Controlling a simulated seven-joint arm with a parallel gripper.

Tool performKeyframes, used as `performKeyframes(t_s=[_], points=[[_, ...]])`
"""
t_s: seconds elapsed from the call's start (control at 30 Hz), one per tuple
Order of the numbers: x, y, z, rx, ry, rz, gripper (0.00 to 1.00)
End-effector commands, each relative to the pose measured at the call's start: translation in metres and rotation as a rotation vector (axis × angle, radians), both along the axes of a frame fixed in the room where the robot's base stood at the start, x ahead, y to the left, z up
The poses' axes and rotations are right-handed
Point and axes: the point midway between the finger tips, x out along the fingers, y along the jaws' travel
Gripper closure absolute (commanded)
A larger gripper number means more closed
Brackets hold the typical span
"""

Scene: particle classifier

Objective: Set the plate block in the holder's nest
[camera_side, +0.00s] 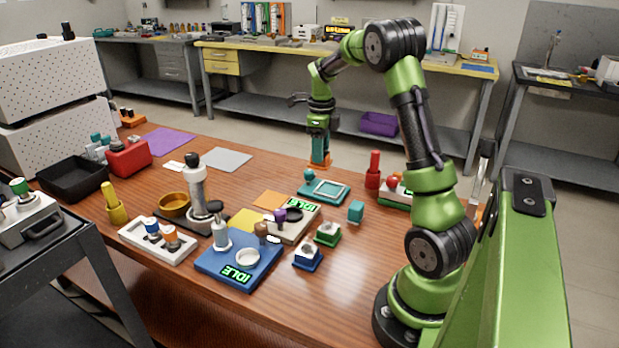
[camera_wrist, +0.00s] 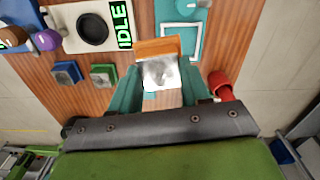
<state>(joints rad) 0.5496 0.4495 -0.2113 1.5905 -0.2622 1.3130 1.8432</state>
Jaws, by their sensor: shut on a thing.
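My gripper (camera_side: 319,150) is shut on the plate block, an orange piece (camera_side: 320,162) at its fingertips in the side view. In the wrist view the plate block (camera_wrist: 162,74) shows a pale, shiny face and an orange edge between the teal fingers. The teal holder (camera_side: 311,187) lies on the table, with a raised teal part and a pale square frame, the nest (camera_side: 327,190). In the side view my gripper is behind the holder, apart from the nest. The frame also shows in the wrist view (camera_wrist: 198,44), beyond the block, which hides part of it.
A red post (camera_side: 373,172) stands right of the holder; it is close to a finger in the wrist view (camera_wrist: 220,86). Devices with IDLE displays stand left of these.

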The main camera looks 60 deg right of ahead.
Motion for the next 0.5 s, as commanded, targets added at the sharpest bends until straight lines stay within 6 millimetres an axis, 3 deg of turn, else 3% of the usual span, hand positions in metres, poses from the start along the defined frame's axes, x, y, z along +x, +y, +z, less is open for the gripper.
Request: performKeyframes(t_s=[0.1, 0.2, 0.5], points=[[-0.010, -0.028, -0.001, -0.002, 0.000, -0.100, 0.92], [-0.014, -0.037, -0.005, -0.002, 0.002, -0.137, 0.92], [-0.016, -0.039, -0.055, -0.001, 0.003, -0.147, 0.92]])
